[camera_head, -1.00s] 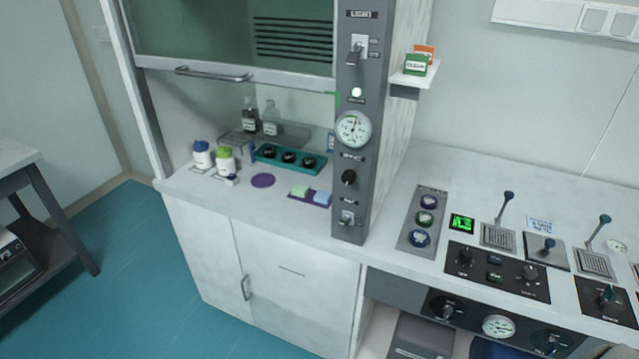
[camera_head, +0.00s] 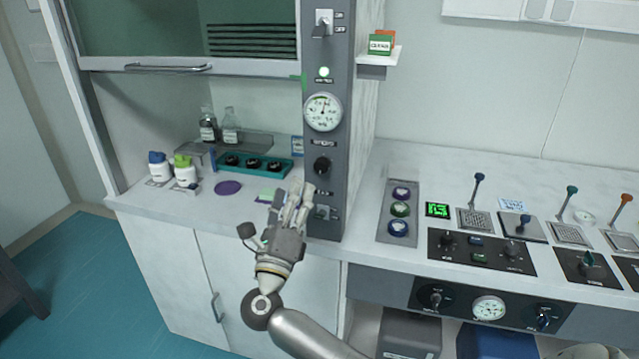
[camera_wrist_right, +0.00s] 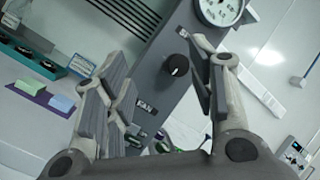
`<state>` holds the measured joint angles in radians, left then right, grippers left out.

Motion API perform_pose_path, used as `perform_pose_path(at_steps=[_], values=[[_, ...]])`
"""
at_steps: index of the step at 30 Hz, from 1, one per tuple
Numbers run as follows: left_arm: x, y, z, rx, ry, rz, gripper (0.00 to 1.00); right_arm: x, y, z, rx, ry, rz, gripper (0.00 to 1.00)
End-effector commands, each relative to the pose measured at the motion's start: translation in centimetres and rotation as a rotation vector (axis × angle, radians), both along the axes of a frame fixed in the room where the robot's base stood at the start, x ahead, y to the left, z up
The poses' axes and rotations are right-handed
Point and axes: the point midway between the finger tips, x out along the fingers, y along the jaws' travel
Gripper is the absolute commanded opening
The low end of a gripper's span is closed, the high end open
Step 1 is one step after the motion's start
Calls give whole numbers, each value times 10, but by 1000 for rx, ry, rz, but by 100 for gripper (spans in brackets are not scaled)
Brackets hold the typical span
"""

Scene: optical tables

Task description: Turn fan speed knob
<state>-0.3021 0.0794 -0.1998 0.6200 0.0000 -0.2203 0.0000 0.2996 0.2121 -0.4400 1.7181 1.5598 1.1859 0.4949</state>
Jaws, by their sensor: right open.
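The fan speed knob is most likely the black round knob (camera_head: 322,166) on the grey vertical panel of the fume hood, below the round gauge (camera_head: 323,111). In the right wrist view the black knob (camera_wrist_right: 176,65) shows beyond and between the fingers, with a gap to them. My right gripper (camera_head: 299,197) is in front of the panel, lower and slightly left of the knob, fingers pointing up toward it. It also shows in the right wrist view (camera_wrist_right: 165,85), open and empty. My left gripper is out of view.
A toggle switch (camera_head: 323,22) is higher on the panel, and a lower switch (camera_head: 325,212) is beside my fingers. A small shelf (camera_head: 380,56) juts out at right. The hood sash handle (camera_head: 168,67) is at left. Bottles and a teal tray (camera_head: 250,166) stand inside the hood.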

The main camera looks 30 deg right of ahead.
Motion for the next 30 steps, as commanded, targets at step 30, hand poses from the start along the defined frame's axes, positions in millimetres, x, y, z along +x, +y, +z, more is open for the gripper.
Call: perform_pose_path(at_steps=[30], values=[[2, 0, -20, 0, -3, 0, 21, 8, -68, 32, 798, -278, 95, 51]])
